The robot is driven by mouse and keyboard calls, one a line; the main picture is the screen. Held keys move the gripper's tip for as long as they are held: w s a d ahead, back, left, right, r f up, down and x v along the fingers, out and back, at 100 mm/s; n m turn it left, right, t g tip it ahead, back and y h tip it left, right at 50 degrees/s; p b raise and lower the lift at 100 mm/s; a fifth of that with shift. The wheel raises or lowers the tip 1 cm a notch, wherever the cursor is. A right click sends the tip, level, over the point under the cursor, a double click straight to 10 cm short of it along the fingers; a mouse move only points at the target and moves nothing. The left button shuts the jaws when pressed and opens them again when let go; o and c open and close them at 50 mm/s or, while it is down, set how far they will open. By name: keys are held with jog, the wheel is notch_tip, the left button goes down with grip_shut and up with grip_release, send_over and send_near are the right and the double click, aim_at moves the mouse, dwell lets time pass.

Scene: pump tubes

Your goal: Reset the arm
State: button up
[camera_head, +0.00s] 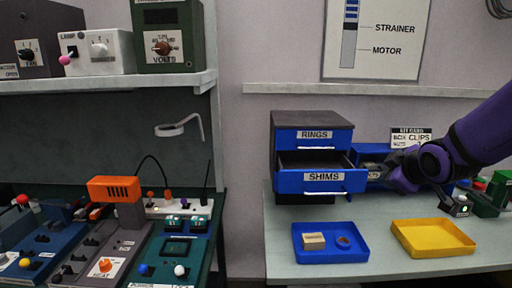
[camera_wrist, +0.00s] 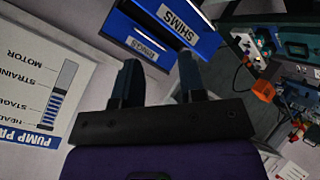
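My purple arm comes in from the right in the head view, with my gripper (camera_head: 372,168) near the right side of the drawer cabinet (camera_head: 312,119). In the wrist view my gripper (camera_wrist: 160,80) has its two dark fingers spread apart with nothing seen between them. The SHIMS drawer (camera_head: 322,182) is pulled out, and the RINGS drawer (camera_head: 314,140) above it looks shut. The SHIMS drawer front (camera_wrist: 177,25) also shows in the wrist view, beyond my fingertips. Whether the fingertips touch the cabinet I cannot tell.
A blue tray (camera_head: 330,257) holding a tan block (camera_head: 314,241) and a small dark ring (camera_head: 344,242) lies before the cabinet. A yellow tray (camera_head: 432,251) beside it is empty. A KIT CARD (camera_head: 411,137) stands behind my gripper. A workbench with devices is at left, beyond a gap.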

jog(key=s+a+r+m+g, duration=0.1)
jog(key=s+r+m+g, duration=0.2)
jog(key=s, duration=0.9)
jog(key=s+a+r+m+g, duration=0.1)
jog(key=s+r+m+g, duration=0.1)
jog(key=s+r+m, duration=0.2)
jog(key=s+m, duration=0.3)
jog(key=s, duration=0.5)
jog(key=shift+s+r+g, duration=0.3)
jog(key=shift+r+g, duration=0.05)
jog(key=shift+g, duration=0.05)
